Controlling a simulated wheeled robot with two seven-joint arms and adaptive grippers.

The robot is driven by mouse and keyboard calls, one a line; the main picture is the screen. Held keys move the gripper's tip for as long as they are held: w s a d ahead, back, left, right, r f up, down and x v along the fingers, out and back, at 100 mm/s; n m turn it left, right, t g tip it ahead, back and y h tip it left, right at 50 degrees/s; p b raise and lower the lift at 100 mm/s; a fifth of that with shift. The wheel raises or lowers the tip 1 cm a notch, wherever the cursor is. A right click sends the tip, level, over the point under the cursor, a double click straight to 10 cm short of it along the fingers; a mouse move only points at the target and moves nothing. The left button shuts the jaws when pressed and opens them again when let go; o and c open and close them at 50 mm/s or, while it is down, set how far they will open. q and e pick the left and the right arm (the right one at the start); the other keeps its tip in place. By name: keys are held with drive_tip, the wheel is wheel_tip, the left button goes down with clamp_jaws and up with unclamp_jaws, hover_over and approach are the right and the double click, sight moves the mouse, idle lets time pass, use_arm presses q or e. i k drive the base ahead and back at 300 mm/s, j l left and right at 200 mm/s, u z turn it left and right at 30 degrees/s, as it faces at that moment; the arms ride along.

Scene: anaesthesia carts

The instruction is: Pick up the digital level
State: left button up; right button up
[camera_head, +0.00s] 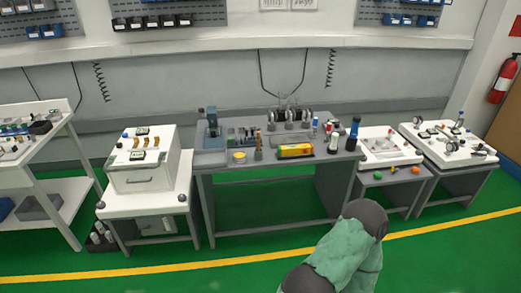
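Neither of my grippers shows in the head view, and nothing is seen touching the bar.
A yellow round item (239,157) and small upright bottles stand left of the bar. Dark and blue cylinders (353,132) stand right of it. A white drawer cart (142,178) is at left, white-topped carts (447,143) at right. Green floor in front is mostly clear.

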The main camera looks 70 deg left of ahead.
sight(295, 150)
drive_tip(key=u, duration=1.95)
drive_tip(key=i+l+u, duration=0.1)
drive_tip(key=u, duration=0.25)
drive_tip(key=i+l+u, duration=0.15)
drive_tip(key=u, duration=0.25)
drive_tip(key=i+l+u, duration=0.1)
drive_tip(key=l+u, duration=0.25)
drive_tip(key=j, duration=0.1)
